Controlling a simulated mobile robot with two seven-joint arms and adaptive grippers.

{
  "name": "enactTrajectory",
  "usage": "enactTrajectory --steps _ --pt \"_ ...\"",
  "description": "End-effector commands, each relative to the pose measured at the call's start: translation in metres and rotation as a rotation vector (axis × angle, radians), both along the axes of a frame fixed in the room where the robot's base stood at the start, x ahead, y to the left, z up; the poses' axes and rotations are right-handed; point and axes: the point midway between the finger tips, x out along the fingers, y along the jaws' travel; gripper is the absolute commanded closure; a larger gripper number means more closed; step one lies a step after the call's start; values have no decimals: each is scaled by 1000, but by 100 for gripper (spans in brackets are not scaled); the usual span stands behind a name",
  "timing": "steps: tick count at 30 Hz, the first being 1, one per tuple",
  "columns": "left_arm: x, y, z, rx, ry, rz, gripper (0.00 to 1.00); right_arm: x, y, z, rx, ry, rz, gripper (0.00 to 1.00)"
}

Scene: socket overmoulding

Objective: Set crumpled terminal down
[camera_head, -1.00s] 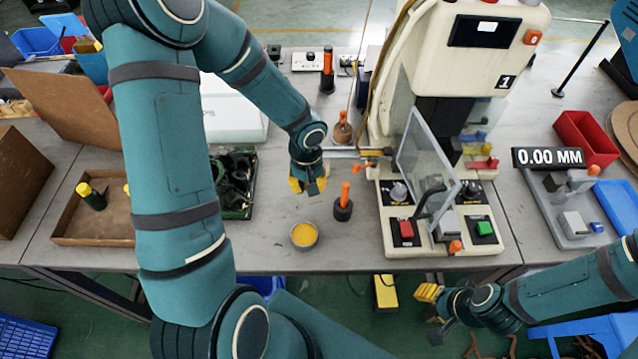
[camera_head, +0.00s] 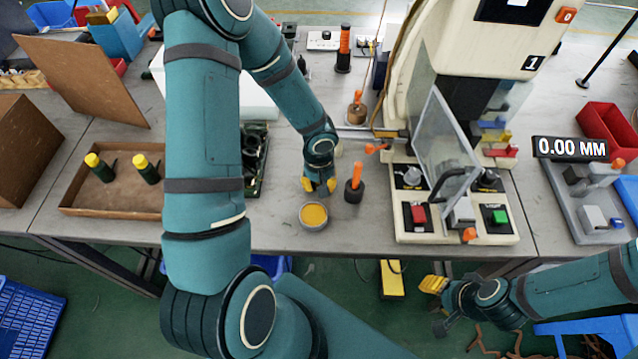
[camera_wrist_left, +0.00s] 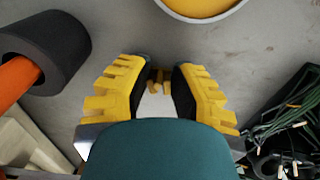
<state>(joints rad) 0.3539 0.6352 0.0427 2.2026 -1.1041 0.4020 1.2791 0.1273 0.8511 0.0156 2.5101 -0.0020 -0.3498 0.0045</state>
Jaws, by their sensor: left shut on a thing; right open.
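The cup also shows at the top of that view (camera_wrist_left: 205,5). My right gripper (camera_head: 437,306) is open and empty, in front of the bench edge.
The press (camera_head: 455,225) with its clear guard stands to the right of my left gripper. A dark green tray of cables (camera_head: 258,160) lies to its left. A brown tray (camera_head: 110,205) holds yellow-capped green bottles. Some bare bench lies around the cup.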

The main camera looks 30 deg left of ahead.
Motion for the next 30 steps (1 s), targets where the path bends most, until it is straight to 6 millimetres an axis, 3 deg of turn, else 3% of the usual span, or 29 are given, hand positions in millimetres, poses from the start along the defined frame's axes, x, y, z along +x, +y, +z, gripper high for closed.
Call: enactTrajectory --steps 3,4,6,19,30 --pt "0 0 -4 0 0 0 95 1 0 -5 0 -2 -1 53" --pt "0 0 -3 0 0 0 68 1 0 -4 0 -2 -1 53" --pt "0 0 -3 0 0 0 50 1 0 -4 0 -2 -1 53" --pt "0 0 3 -1 1 0 50 0 0 3 0 0 0 53" --pt "1 0 77 2 -3 1 50 1 0 26 -1 -2 -5 53"
